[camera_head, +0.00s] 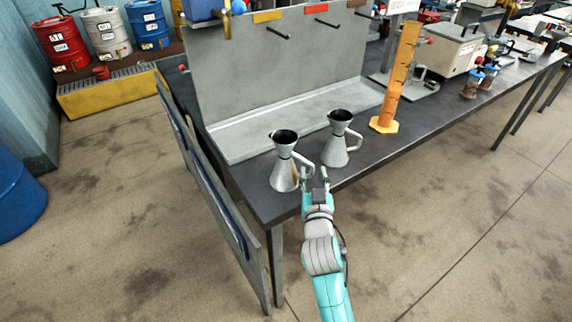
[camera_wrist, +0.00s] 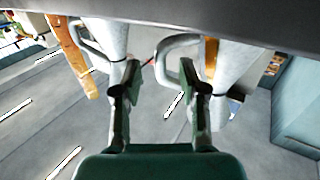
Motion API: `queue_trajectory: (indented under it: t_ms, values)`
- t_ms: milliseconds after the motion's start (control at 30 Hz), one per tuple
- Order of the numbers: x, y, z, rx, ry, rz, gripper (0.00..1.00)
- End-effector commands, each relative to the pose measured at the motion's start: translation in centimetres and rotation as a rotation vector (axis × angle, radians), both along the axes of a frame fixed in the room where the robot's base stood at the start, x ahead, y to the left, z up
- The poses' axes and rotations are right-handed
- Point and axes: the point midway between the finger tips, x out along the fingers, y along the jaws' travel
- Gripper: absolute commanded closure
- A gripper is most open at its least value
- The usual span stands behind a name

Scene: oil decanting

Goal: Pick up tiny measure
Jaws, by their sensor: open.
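Two grey metal measures with conical bodies, flared mouths and side handles stand upright on the dark bench. The left measure (camera_head: 284,172) is close to my gripper (camera_head: 314,173), its handle on the side towards the fingers. The right measure (camera_head: 337,150) stands just behind and to the right. I cannot tell which is the tiny measure. In the wrist view my gripper (camera_wrist: 160,80) is open, and the handle of one measure (camera_wrist: 238,62) shows beyond the gap between the fingers. The other measure (camera_wrist: 109,38) is at the left there. I see no clear contact.
An orange graduated cylinder (camera_head: 398,80) stands to the right of the measures. A grey upright panel (camera_head: 280,65) with pegs rises behind them. The bench's front edge (camera_head: 375,165) is near my gripper. Machines and small jars (camera_head: 473,84) stand farther right.

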Motion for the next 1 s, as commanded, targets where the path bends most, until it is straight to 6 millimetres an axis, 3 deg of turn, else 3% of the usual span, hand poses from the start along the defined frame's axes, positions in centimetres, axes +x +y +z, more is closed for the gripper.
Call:
queue_trajectory:
  t_ms: [200,467,667,1000]
  values:
    - [2.3,0.2,0.0,0.000,-0.001,0.000,0.58]
    - [2.6,0.3,0.0,0.000,-0.001,0.001,0.58]
    - [2.6,0.3,0.0,0.000,-0.001,0.001,1.00]
    - [2.6,0.3,0.1,0.001,-0.003,0.001,1.00]
